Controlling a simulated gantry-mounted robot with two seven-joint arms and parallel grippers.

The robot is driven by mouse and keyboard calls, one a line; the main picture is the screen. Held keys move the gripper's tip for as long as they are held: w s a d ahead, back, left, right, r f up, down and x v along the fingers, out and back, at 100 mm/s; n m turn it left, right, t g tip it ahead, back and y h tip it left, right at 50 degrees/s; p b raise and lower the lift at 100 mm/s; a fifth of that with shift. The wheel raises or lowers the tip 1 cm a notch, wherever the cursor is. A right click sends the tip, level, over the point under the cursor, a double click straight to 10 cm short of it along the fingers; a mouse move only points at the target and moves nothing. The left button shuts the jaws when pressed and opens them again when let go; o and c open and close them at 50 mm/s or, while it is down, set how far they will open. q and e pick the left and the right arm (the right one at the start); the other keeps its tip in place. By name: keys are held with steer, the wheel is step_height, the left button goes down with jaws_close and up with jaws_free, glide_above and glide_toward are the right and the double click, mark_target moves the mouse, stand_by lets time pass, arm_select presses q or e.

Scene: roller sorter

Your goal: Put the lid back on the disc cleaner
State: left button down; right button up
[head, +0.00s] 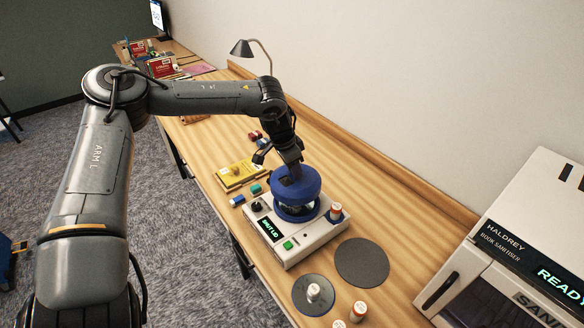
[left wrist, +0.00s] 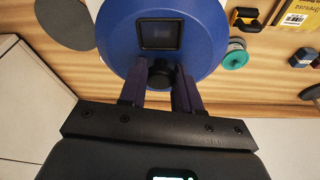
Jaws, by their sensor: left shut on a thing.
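In the left wrist view the lid (left wrist: 205,30) shows a dark square window and a dark knob. My left gripper (head: 291,170) is shut on that knob from above; its fingers (left wrist: 160,78) stand on either side of it. My right gripper is not in view.
A yellow box (head: 240,174) lies behind left. The book sanitiser (head: 520,245) stands at right.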

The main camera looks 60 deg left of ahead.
arm_select(q)
steer(key=shift+w+f, duration=0.2)
steer(key=shift+w, duration=0.15)
steer(key=shift+s+f+b, duration=0.15)
steer(key=shift+f+b, duration=0.5)
steer(key=shift+f, duration=0.3)
steer(key=shift+f+b, duration=0.95)
steer(key=shift+f, duration=0.5)
steer(key=shift+f+b, duration=0.65)
steer(key=shift+f, duration=0.05)
steer(key=shift+r, duration=0.1)
steer(key=shift+b, duration=0.4)
